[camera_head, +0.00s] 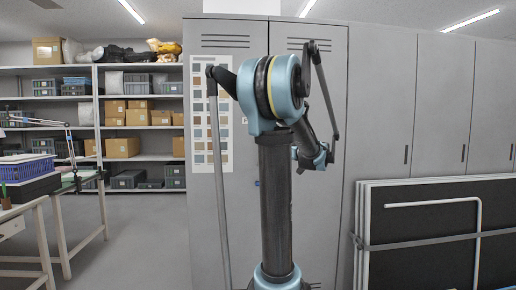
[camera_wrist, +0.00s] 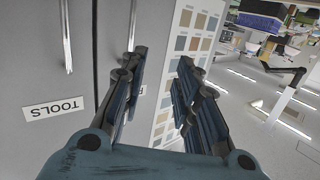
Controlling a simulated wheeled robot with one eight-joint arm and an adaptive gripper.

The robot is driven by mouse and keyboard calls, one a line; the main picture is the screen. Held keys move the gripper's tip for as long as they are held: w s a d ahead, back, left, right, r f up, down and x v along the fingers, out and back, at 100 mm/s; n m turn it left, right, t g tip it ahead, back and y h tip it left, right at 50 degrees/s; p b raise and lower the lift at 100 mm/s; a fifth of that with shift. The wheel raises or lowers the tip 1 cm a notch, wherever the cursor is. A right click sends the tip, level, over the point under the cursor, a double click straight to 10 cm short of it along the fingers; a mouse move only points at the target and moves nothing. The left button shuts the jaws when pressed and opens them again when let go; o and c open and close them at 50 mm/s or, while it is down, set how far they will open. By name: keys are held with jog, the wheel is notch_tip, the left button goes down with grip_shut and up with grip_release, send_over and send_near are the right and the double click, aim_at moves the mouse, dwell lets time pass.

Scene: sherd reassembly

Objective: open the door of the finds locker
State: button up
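The tall grey two-door locker (camera_head: 245,90) stands straight ahead, partly hidden behind my arm; both doors look shut. In the wrist view, which shows the locker upside down, one door carries a TOOLS label (camera_wrist: 53,108) and a vertical bar handle (camera_wrist: 66,38). Across a dark seam is the other door (camera_wrist: 113,30), with its own bar handle (camera_wrist: 133,22) just beyond the tip of my gripper's left finger. I cannot read a label on that door. My gripper (camera_wrist: 162,62) is open with nothing between its fingers.
A colour chart (camera_head: 198,165) hangs at the locker's left side. Framed panels (camera_head: 425,262) lean at the right before more grey cabinets (camera_head: 430,120). Shelves (camera_head: 145,67) with boxes and a worktable (camera_head: 80,188) stand at the left. Open floor (camera_head: 145,240) lies between table and locker.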

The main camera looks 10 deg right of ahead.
jog(key=w+d+r+t, duration=0.1)
jog(key=d+r, duration=0.1)
jog(key=d, duration=0.3)
jog(key=x, duration=1.8)
jog(key=shift+r, duration=0.15)
jog(key=shift+d, duration=0.1)
grip_shut()
